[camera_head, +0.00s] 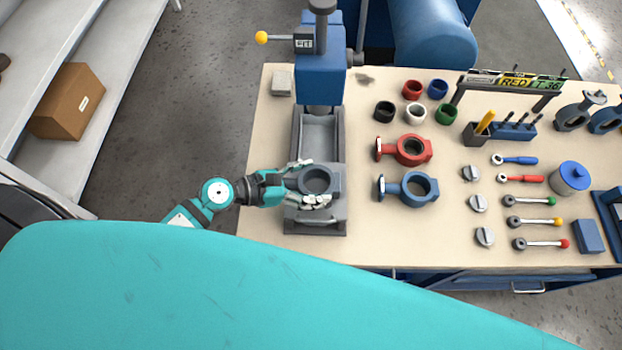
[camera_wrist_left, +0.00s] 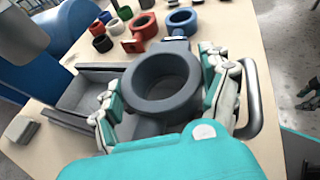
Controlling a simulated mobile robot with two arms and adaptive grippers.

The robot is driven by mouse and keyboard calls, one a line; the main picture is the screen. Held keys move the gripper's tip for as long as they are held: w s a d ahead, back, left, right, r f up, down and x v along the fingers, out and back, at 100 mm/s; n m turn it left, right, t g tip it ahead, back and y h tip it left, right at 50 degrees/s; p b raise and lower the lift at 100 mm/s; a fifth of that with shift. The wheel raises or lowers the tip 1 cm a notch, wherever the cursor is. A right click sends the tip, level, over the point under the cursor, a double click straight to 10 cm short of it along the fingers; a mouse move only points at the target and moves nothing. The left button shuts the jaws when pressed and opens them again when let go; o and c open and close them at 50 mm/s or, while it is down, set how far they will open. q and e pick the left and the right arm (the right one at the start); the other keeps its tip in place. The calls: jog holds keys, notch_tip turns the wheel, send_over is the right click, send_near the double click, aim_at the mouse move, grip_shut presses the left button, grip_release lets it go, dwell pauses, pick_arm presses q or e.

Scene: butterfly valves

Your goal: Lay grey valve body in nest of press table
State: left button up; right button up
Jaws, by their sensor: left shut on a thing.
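The grey valve body (camera_head: 316,181) is a ring with a round bore. It sits between the fingers of my left gripper (camera_head: 313,183), which is shut on it. In the left wrist view the grey valve body (camera_wrist_left: 162,80) fills the middle, with the gripper's fingers (camera_wrist_left: 165,95) on both sides. The press table (camera_head: 319,217) lies below it, a grey slide in front of the blue press (camera_head: 320,65). The ring is over its near part; I cannot tell whether it touches. The nest is hidden under the ring and fingers. My right gripper is not in view.
A red valve body (camera_head: 418,150) and a blue valve body (camera_head: 412,188) lie right of the press table. Several coloured sleeves (camera_head: 414,112) stand behind them. Grey discs (camera_head: 478,203) and handles lie farther right. A grey block (camera_head: 281,83) lies left of the press.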

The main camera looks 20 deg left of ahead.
pick_arm(q)
jog(key=o, duration=1.6)
jog(key=v, duration=1.2)
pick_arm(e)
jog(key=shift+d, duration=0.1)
